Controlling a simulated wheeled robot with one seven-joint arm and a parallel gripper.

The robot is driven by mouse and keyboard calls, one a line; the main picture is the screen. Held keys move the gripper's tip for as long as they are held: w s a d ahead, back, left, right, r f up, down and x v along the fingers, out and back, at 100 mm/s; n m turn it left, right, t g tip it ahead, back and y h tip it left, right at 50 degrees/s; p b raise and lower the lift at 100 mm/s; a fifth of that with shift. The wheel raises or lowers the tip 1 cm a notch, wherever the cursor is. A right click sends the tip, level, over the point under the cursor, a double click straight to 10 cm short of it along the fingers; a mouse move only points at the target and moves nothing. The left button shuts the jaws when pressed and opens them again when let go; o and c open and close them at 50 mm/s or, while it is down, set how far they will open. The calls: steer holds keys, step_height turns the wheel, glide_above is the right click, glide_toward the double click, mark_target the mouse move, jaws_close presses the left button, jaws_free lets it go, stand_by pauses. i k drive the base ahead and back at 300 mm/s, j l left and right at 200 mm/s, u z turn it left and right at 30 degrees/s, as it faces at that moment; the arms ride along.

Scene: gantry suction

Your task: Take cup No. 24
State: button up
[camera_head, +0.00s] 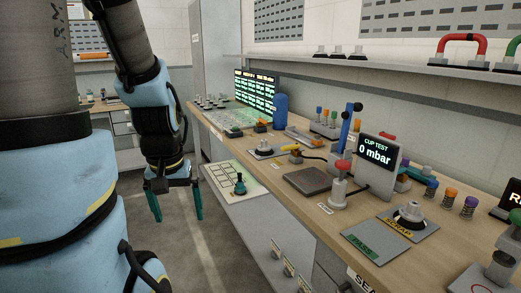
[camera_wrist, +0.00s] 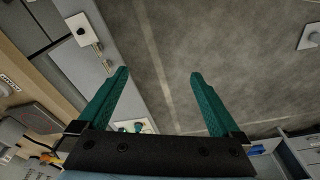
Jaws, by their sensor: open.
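No number 24 is readable on any cup, so I cannot tell which one is cup No. 24. Several small dark-topped cups (camera_head: 210,101) stand in rows at the far end of the bench. My gripper (camera_head: 178,212) hangs over the floor left of the bench, fingers pointing down, apart from everything. In the wrist view my gripper (camera_wrist: 160,73) has its teal fingers wide apart with nothing between them.
The wooden bench (camera_head: 318,222) runs along the right. A light pull-out board (camera_head: 222,178) with a teal fitting (camera_head: 240,185) juts out close to my gripper. A "CUP TEST" display (camera_head: 376,152) reads 0 mbar beside a red-topped post (camera_head: 340,181). The grey floor (camera_head: 215,253) is clear.

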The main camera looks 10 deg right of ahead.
mark_target(263, 150)
steer(key=i+j+z, duration=0.1)
steer(key=z, duration=0.25)
steer(key=i+j+z, duration=0.15)
steer(key=z, duration=0.2)
steer(key=i+j+z, duration=0.15)
steer(key=z, duration=0.2)
steer(key=i+j+z, duration=0.1)
steer(key=j, duration=0.25)
steer(key=i+j+z, duration=0.1)
steer(key=i+j, duration=0.15)
steer(key=j, duration=0.15)
steer(key=i+j+z, duration=0.1)
steer(key=j, duration=0.3)
steer(key=i+j+z, duration=0.1)
steer(key=j, duration=0.3)
steer(key=i+j+z, duration=0.1)
steer(key=j, duration=0.35)
steer(key=i+j, duration=0.85)
